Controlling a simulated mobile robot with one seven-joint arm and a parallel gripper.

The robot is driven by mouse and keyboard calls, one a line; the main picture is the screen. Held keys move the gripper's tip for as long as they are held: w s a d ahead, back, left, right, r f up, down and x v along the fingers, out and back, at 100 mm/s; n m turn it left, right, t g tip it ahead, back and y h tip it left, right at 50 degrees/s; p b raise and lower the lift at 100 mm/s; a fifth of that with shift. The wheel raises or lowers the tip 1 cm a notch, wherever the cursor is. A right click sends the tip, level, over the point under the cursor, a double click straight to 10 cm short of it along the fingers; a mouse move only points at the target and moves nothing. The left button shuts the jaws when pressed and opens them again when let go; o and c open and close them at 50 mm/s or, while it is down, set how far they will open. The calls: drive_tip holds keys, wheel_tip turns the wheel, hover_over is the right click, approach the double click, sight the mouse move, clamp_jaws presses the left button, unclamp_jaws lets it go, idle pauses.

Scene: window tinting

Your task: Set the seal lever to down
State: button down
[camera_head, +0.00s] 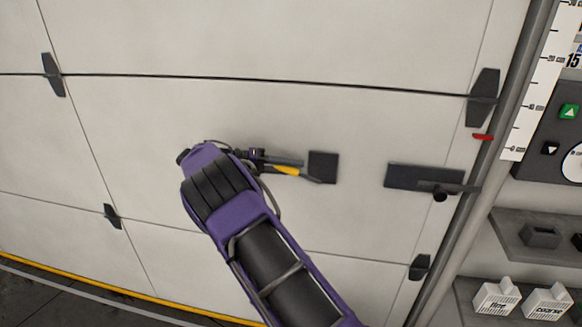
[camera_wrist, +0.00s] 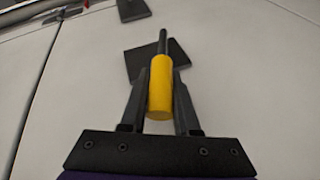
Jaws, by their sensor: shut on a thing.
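The lever has a yellow grip (camera_head: 285,170) on a thin dark rod. The rod meets a dark square plate (camera_head: 324,162) on the pale door panel. In the head view the lever points left from the plate, close to level. My gripper (camera_wrist: 162,88) is shut on the yellow grip, with one dark finger on each side of it. In the wrist view the yellow grip (camera_wrist: 160,98) lies between the fingers, and the dark plate (camera_wrist: 141,62) shows behind the rod. My arm comes up from the lower right in the head view. No label shows on the lever.
A dark rectangular plate with a handle (camera_head: 405,176) is on the panel to the right. A red marker (camera_head: 483,137) sits near the grey vertical pipe (camera_head: 458,232). Shelves with labelled blocks (camera_head: 497,297) stand at the far right. The panel left of my arm is mostly clear.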

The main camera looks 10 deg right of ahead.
idle(0.3)
drive_tip(key=c, duration=0.7)
unclamp_jaws()
drive_tip(key=shift+o, duration=0.2)
wheel_tip(320, 180, up, 10)
drive_tip(key=shift+f, duration=0.15)
drive_tip(key=shift+r, duration=0.25)
